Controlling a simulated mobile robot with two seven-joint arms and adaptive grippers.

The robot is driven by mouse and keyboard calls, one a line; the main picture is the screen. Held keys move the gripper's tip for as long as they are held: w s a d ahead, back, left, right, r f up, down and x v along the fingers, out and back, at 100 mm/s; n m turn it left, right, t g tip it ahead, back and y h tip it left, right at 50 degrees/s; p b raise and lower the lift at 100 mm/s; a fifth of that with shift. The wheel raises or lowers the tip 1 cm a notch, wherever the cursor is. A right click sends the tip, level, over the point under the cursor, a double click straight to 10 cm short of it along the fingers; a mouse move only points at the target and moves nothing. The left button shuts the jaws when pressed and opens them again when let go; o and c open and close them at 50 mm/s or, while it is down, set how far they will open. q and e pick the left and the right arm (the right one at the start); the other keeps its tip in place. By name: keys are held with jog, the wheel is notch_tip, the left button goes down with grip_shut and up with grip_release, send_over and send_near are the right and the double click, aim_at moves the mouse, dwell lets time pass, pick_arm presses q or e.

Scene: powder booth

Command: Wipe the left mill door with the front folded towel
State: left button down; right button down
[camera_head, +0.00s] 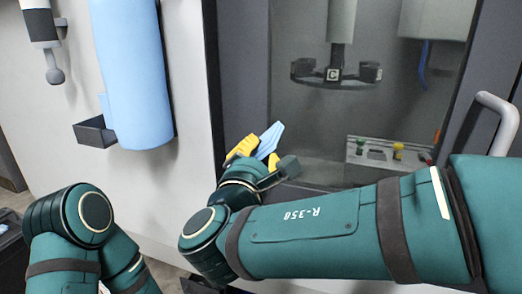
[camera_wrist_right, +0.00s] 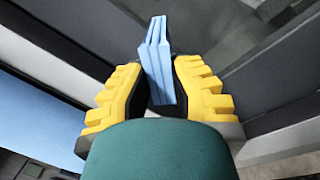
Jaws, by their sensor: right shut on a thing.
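A light blue folded towel (camera_head: 270,140) is held in my right gripper (camera_head: 254,150), up against or very near the lower left part of the mill door (camera_head: 290,115). In the right wrist view the towel (camera_wrist_right: 157,62) stands on edge between the yellow fingers of my right gripper (camera_wrist_right: 158,85), which is shut on it. The door is a dark-framed window with a grey pane. I cannot tell whether the towel touches it. My left arm shows at lower left in the head view, but its gripper is out of view.
A light blue cylinder (camera_head: 135,75) and a dark tray (camera_head: 95,132) are on the white wall at left. A grey handle (camera_head: 505,125) sticks out at right.

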jog(key=shift+v, duration=1.5)
jog(key=shift+a+r, duration=0.1)
jog(key=shift+r, duration=0.05)
pick_arm(q)
jog(key=shift+r, duration=0.1)
pick_arm(e)
jog(key=shift+a, duration=0.1)
